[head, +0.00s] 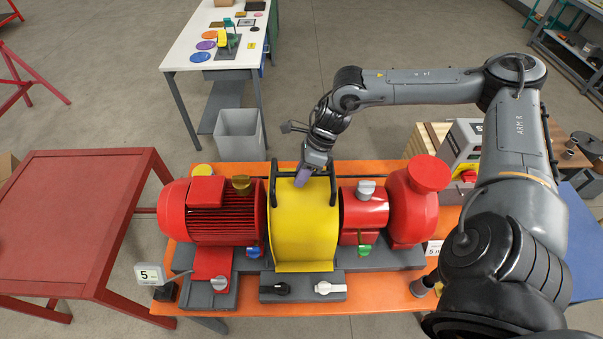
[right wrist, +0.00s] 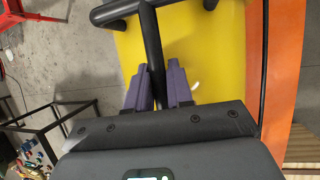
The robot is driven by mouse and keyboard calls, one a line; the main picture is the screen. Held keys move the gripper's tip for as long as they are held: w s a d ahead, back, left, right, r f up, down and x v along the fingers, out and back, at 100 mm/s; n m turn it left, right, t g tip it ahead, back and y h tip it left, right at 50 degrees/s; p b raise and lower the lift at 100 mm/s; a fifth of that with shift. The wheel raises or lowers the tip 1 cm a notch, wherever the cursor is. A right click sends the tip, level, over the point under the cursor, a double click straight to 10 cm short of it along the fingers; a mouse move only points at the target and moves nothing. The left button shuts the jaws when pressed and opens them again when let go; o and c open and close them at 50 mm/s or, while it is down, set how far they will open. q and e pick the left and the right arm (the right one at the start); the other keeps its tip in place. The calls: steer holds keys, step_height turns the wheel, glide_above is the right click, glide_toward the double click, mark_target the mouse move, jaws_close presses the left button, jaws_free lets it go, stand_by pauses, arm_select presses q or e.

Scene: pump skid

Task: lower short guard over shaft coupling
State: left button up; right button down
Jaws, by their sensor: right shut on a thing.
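The yellow guard (head: 304,228) with black handle bars (head: 273,185) is between the red motor (head: 225,222) and the red bearing housing (head: 364,212). It looks upright and hides the shaft coupling. I cannot tell whether its lower edge rests on the base or hangs just above it. My right gripper (head: 303,177) is at the guard's far upper side. In the right wrist view, its purple fingers (right wrist: 155,84) are shut on a black bar of the guard's handle (right wrist: 151,45), with the yellow sheet (right wrist: 215,50) behind. My left gripper is not in view.
The skid stands on an orange table (head: 390,298). A grey block with black and white levers (head: 305,296) lies in front of the guard. The red pump (head: 411,205) is at the right. A red table (head: 70,220) is at the left, and a grey bin (head: 240,134) stands behind.

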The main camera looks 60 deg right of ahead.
steer(key=shift+w, duration=0.1)
stand_by(0.5)
steer(key=shift+w+f+b, duration=0.3)
stand_by(0.4)
